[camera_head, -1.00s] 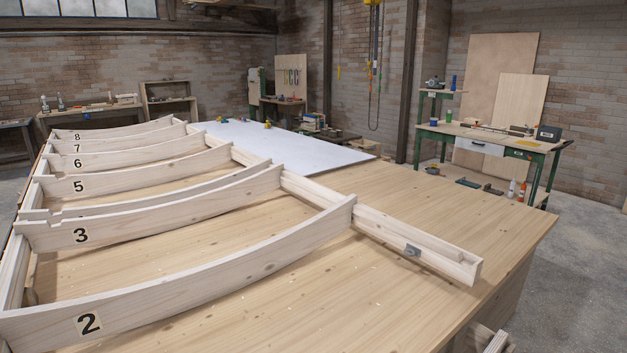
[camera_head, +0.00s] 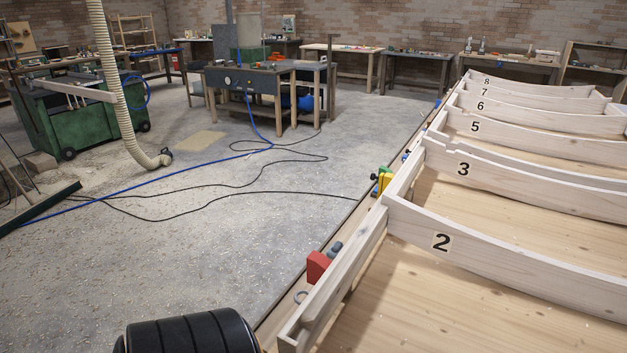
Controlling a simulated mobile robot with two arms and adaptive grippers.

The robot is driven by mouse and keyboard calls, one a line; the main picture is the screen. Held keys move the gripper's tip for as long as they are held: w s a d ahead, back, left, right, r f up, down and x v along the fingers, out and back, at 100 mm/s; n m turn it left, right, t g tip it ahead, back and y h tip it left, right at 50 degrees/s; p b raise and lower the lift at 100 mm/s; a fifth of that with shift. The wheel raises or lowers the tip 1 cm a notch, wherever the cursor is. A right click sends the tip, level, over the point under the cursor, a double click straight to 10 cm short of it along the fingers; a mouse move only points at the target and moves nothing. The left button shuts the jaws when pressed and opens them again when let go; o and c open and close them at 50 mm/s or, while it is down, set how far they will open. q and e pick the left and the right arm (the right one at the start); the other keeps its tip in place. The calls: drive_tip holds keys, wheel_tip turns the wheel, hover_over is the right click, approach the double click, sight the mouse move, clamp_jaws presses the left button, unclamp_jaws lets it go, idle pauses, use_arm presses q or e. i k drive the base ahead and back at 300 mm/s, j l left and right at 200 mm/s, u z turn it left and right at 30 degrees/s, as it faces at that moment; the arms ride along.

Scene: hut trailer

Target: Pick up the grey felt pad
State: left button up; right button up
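I cannot make out a grey felt pad for certain in this view. A small dark grey-blue item (camera_head: 336,247) lies beside a red block (camera_head: 317,266) on the near left edge of the workbench, outside the wooden frame; I cannot tell what it is. Neither of my grippers is in view.
A wooden frame with numbered ribs (camera_head: 520,262) covers much of the workbench (camera_head: 425,310) at right. Blue hose (camera_head: 130,189) and dark cables (camera_head: 215,186) cross the floor at left.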

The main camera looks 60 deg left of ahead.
sight(334, 249)
drive_tip(key=u, duration=1.75)
drive_tip(key=k+l+z, duration=0.15)
drive_tip(key=k, duration=0.5)
drive_tip(key=k+l+z, duration=0.15)
drive_tip(key=k, duration=0.45)
drive_tip(key=i+j+z, duration=0.1)
drive_tip(key=z, duration=0.3)
drive_tip(key=i+j+z, duration=0.1)
drive_tip(key=j+z, duration=0.15)
drive_tip(key=z, duration=0.2)
drive_tip(key=j+z, duration=0.25)
drive_tip(key=z, duration=0.15)
drive_tip(key=i+j+z, duration=0.1)
drive_tip(key=j+z, duration=0.15)
drive_tip(key=z, duration=0.2)
drive_tip(key=j, duration=1.3)
drive_tip(key=i+j, duration=0.15)
drive_tip(key=j, duration=2.5)
drive_tip(key=i+j, duration=0.15)
drive_tip(key=j, duration=2.45)
